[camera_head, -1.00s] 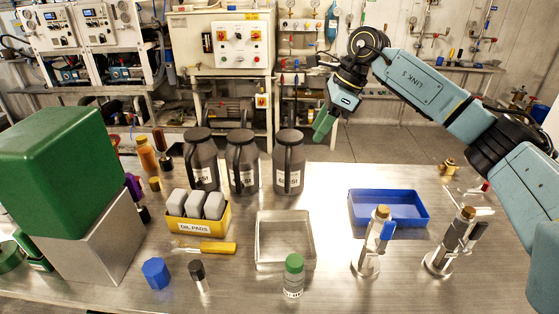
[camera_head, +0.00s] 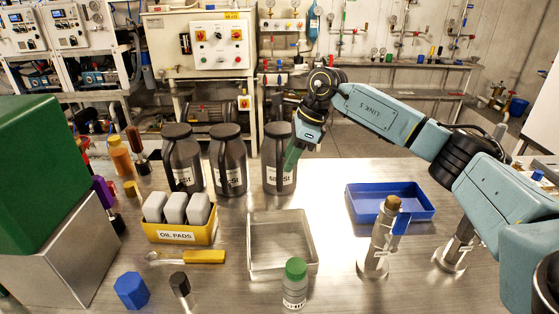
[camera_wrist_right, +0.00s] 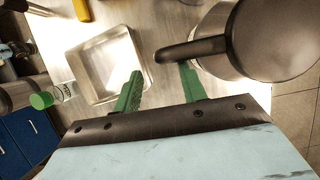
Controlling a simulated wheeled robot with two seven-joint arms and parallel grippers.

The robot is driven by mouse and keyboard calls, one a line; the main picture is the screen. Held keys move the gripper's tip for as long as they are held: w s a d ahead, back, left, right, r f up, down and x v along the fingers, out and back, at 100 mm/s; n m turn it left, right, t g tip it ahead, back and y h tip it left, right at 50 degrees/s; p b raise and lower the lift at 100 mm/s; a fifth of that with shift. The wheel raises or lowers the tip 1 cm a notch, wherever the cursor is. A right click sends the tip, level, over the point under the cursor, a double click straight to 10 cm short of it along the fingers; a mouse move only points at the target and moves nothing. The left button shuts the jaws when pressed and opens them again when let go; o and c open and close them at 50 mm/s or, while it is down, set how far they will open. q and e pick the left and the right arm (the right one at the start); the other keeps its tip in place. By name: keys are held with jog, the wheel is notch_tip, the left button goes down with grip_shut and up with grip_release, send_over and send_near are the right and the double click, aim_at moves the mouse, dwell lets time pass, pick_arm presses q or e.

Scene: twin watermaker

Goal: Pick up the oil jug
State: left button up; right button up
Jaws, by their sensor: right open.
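Three dark grey jugs with side handles and white labels stand in a row at the back of the table: left (camera_head: 182,160), middle (camera_head: 228,160) and right (camera_head: 277,180). My right gripper (camera_head: 292,158) is at the right jug's upper right side, its green fingers pointing down. In the right wrist view the fingers (camera_wrist_right: 160,78) are apart and empty. That jug's dark handle (camera_wrist_right: 195,48) reaches across near the right-hand fingertip, its end in line with the gap. I cannot tell whether finger and handle touch. My left gripper is not in view.
A clear tray (camera_head: 282,268), a yellow oil-pads box (camera_head: 178,236) and a blue tray (camera_head: 398,214) stand in front of the jugs. A green-capped bottle (camera_head: 294,288) and metal valve stands are nearer. A green block on a metal box (camera_head: 62,262) fills the left.

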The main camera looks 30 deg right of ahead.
jog(key=shift+x, duration=2.75)
jog(key=shift+w+d, duration=0.15)
jog(key=shift+d, duration=0.05)
grip_shut()
jog(key=shift+w+r, duration=0.1)
jog(key=shift+r, duration=0.1)
